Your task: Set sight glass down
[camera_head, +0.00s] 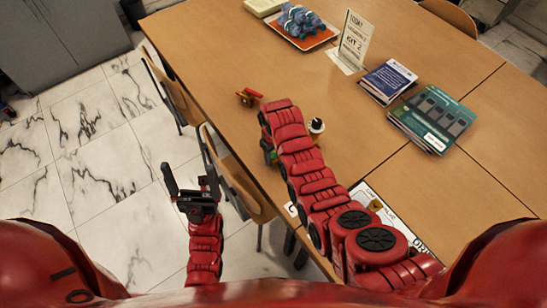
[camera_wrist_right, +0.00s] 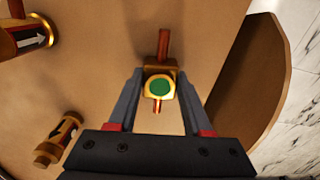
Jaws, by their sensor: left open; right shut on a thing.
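A brass piece with a round green face, which I take to be the sight glass (camera_wrist_right: 160,86), sits between the two fingers of my right gripper (camera_wrist_right: 159,80). The gripper is shut on it. I cannot tell whether the held piece touches the table. My left gripper (camera_head: 190,182) is open and empty, left of the table.
On the table (camera_head: 225,45) are a red and yellow fitting (camera_head: 248,97), a white and black piece (camera_head: 316,126), a sign (camera_head: 354,40), booklets (camera_head: 432,117) and an orange tray (camera_head: 325,37). Brass-ended cylinders (camera_wrist_right: 30,38) lie left of my right gripper. Chairs (camera_head: 240,185) line the left edge.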

